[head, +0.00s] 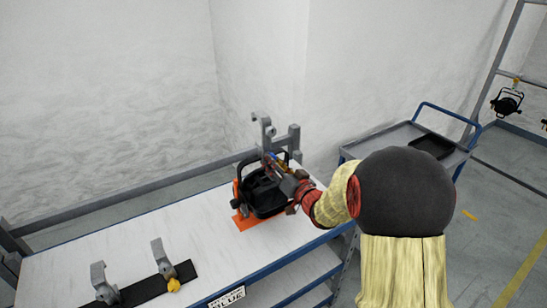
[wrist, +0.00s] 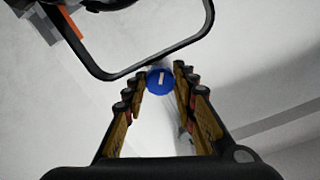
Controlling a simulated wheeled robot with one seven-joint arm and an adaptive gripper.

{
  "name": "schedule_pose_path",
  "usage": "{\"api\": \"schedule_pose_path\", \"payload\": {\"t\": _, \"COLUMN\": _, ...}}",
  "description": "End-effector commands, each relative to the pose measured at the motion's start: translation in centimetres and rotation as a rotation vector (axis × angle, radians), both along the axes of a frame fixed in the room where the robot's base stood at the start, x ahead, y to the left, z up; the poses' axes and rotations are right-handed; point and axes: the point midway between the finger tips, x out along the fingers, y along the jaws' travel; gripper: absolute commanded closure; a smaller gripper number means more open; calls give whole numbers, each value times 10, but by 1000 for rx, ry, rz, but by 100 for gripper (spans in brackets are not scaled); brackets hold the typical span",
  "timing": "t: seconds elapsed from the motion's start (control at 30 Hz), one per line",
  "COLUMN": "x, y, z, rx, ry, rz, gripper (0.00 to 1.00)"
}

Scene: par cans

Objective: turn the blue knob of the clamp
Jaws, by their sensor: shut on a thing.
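The blue knob (wrist: 161,82) is a round disc with a short white mark, nearly upright in the wrist view. It sits between the fingertips of my gripper (wrist: 160,77), which is shut on it. In the head view my gripper (head: 279,168) reaches in from the right at the top of a black par can (head: 265,193). The grey hook clamp (head: 262,130) stands above the par can. My fingers hide most of the clamp's lower part in the head view. The par can's black yoke (wrist: 150,68) passes just above the knob in the wrist view.
The par can stands on an orange patch (head: 246,220) on a white-topped workbench (head: 150,234). Two more grey clamps (head: 103,282) (head: 160,257) and a yellow knob (head: 173,285) are at the front left. A grey cart (head: 395,140) with a black tray (head: 432,146) is behind right.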

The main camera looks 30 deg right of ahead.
Motion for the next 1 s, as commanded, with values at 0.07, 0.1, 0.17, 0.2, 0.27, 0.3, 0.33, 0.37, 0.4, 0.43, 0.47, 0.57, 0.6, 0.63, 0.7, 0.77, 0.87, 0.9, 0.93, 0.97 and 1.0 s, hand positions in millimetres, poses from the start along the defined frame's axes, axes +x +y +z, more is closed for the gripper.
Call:
{"api": "schedule_pose_path", "payload": {"t": 0.07, "x": 0, "y": 1, "z": 0, "rx": 75, "ry": 8, "rz": 1, "gripper": 98}}
{"api": "schedule_pose_path", "payload": {"t": 0.1, "x": 0, "y": 1, "z": 0, "rx": 113, "ry": 9, "rz": 1, "gripper": 98}}
{"api": "schedule_pose_path", "payload": {"t": 0.17, "x": 0, "y": 1, "z": 0, "rx": 171, "ry": 11, "rz": 1, "gripper": 98}}
{"api": "schedule_pose_path", "payload": {"t": 0.2, "x": 0, "y": 1, "z": 0, "rx": 209, "ry": 12, "rz": 1, "gripper": 98}}
{"api": "schedule_pose_path", "payload": {"t": 0.27, "x": 0, "y": 1, "z": 0, "rx": 265, "ry": 14, "rz": 0, "gripper": 98}}
{"api": "schedule_pose_path", "payload": {"t": 0.3, "x": -1, "y": 1, "z": 0, "rx": 303, "ry": 14, "rz": 0, "gripper": 98}}
{"api": "schedule_pose_path", "payload": {"t": 0.33, "x": -1, "y": 1, "z": 0, "rx": 331, "ry": 15, "rz": 0, "gripper": 98}}
{"api": "schedule_pose_path", "payload": {"t": 0.37, "x": 0, "y": 1, "z": 0, "rx": 360, "ry": 16, "rz": 0, "gripper": 98}}
{"api": "schedule_pose_path", "payload": {"t": 0.4, "x": -1, "y": 1, "z": 0, "rx": 398, "ry": 17, "rz": 0, "gripper": 98}}
{"api": "schedule_pose_path", "payload": {"t": 0.43, "x": -1, "y": 1, "z": 0, "rx": 427, "ry": 18, "rz": 0, "gripper": 98}}
{"api": "schedule_pose_path", "payload": {"t": 0.47, "x": -1, "y": 1, "z": 0, "rx": 455, "ry": 19, "rz": 0, "gripper": 98}}
{"api": "schedule_pose_path", "payload": {"t": 0.57, "x": -1, "y": 2, "z": 0, "rx": 549, "ry": 22, "rz": -1, "gripper": 98}}
{"api": "schedule_pose_path", "payload": {"t": 0.6, "x": -1, "y": 2, "z": 0, "rx": 588, "ry": 24, "rz": -1, "gripper": 98}}
{"api": "schedule_pose_path", "payload": {"t": 0.63, "x": -1, "y": 2, "z": 0, "rx": 616, "ry": 24, "rz": -1, "gripper": 98}}
{"api": "schedule_pose_path", "payload": {"t": 0.7, "x": -1, "y": 2, "z": 0, "rx": 682, "ry": 26, "rz": -1, "gripper": 98}}
{"api": "schedule_pose_path", "payload": {"t": 0.77, "x": -1, "y": 2, "z": 0, "rx": 740, "ry": 28, "rz": 0, "gripper": 98}}
{"api": "schedule_pose_path", "payload": {"t": 0.87, "x": -1, "y": 2, "z": 0, "rx": 834, "ry": 31, "rz": -1, "gripper": 98}}
{"api": "schedule_pose_path", "payload": {"t": 0.9, "x": -1, "y": 2, "z": 0, "rx": 872, "ry": 32, "rz": -1, "gripper": 98}}
{"api": "schedule_pose_path", "payload": {"t": 0.93, "x": -1, "y": 2, "z": 0, "rx": 900, "ry": 33, "rz": -1, "gripper": 98}}
{"api": "schedule_pose_path", "payload": {"t": 0.97, "x": -1, "y": 2, "z": 1, "rx": 928, "ry": 33, "rz": -2, "gripper": 98}}
{"api": "schedule_pose_path", "payload": {"t": 1.0, "x": -1, "y": 2, "z": 1, "rx": 966, "ry": 34, "rz": -3, "gripper": 98}}
